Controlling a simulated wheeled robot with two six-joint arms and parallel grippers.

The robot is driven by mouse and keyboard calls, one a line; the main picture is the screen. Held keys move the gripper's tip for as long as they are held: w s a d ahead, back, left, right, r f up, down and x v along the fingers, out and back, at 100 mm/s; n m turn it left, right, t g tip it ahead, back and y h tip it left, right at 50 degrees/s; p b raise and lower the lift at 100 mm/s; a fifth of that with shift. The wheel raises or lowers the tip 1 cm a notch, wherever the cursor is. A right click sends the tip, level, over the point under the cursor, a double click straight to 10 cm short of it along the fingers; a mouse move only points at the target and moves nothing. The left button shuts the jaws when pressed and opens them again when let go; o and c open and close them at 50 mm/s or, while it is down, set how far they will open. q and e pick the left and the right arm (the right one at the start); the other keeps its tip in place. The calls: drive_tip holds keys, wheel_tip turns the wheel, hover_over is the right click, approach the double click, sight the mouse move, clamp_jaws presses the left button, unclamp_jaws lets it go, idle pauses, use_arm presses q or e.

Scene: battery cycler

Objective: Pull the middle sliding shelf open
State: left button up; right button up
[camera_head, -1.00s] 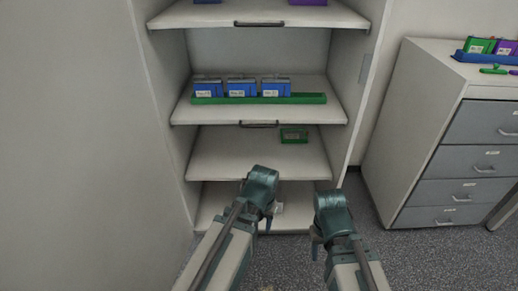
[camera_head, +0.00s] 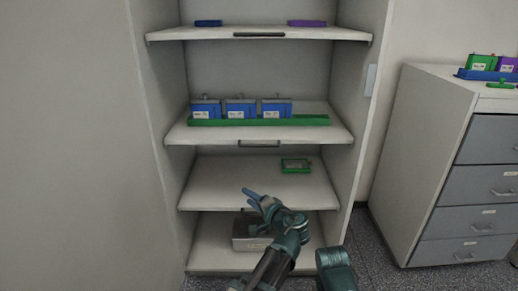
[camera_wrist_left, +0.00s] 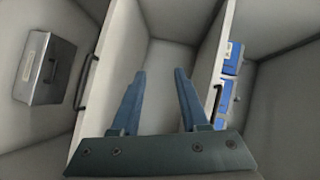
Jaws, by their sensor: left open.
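The middle sliding shelf (camera_head: 178,132) is a pale board with a dark bar handle (camera_head: 259,143) on its front edge, and it sits level in the cabinet. In the left wrist view its handle (camera_wrist_left: 217,100) is at the right, just right of the fingers. My left gripper (camera_head: 252,197) is open and empty. In the head view it is below that handle, in front of the lower shelf (camera_head: 215,185), touching nothing that I can see. In the left wrist view its fingers (camera_wrist_left: 159,75) point toward the space above the lower shelf. My right gripper is not visible; only a right arm link shows.
The middle shelf carries a green tray (camera_head: 312,121) with blue battery boxes (camera_head: 240,109). A green box (camera_head: 295,165) lies on the lower shelf, whose handle (camera_wrist_left: 87,82) shows in the wrist view. A metal box (camera_head: 247,236) stands at the bottom. A drawer unit (camera_head: 430,150) stands right.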

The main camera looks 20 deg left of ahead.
sight(259, 146)
use_arm(q)
drive_tip(key=w+d+r+m+t, duration=0.4)
drive_tip(key=d+r+t, duration=0.2)
drive_tip(key=d+r, duration=0.25)
drive_tip(key=shift+y, duration=0.3)
drive_tip(key=x, duration=0.4)
drive_tip(key=p+x, duration=0.1)
drive_tip(key=x, duration=0.4)
drive_tip(key=p+x, duration=0.1)
drive_tip(key=x, duration=0.4)
drive_tip(key=shift+s+a+r, duration=0.15)
drive_tip(key=shift+a, duration=0.35)
clamp_jaws()
